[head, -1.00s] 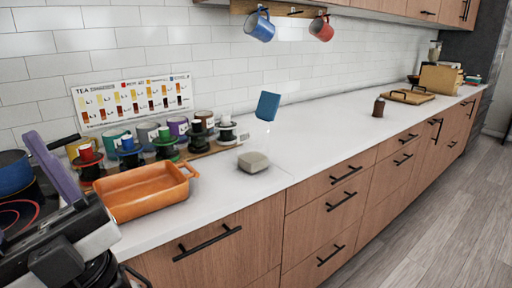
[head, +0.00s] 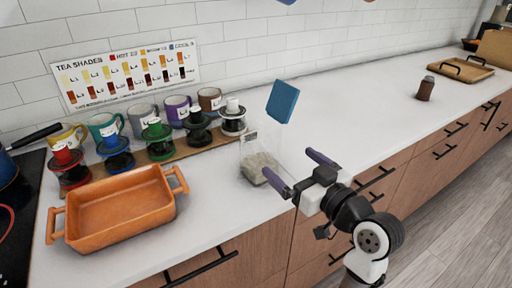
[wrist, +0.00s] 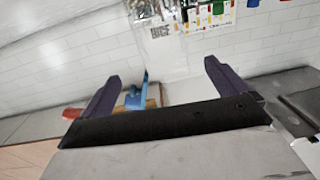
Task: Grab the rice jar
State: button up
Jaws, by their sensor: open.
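The rice jar (head: 262,165) is a clear container with pale contents at its bottom, standing on the white counter right of the mugs. In the head view, one fingertip overlaps the jar's lower right edge; contact cannot be told. In the wrist view, the jar shows above and between the fingers (wrist: 160,72).
An orange baking dish (head: 120,243) stands left of the jar near the front edge. A row of mugs and colored stands (head: 158,143) lines a wooden board behind it. A brown bottle (head: 425,88) and wooden tray (head: 462,70) stand far right. The counter between is clear.

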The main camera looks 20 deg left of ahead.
aim_at(270, 147)
jog(key=p+x, duration=0.2)
jog(key=x, duration=0.5)
jog(key=shift+a, duration=0.25)
jog(key=p+x, duration=0.2)
jog(key=x, duration=0.2)
jog(key=shift+a+f, duration=0.2)
jog(key=shift+a, duration=0.05)
jog(key=shift+w+a+f, duration=0.1)
jog(key=shift+w+a, duration=0.05)
jog(key=shift+a, duration=0.05)
jog(key=shift+c, duration=0.2)
jog(key=c, duration=1.5)
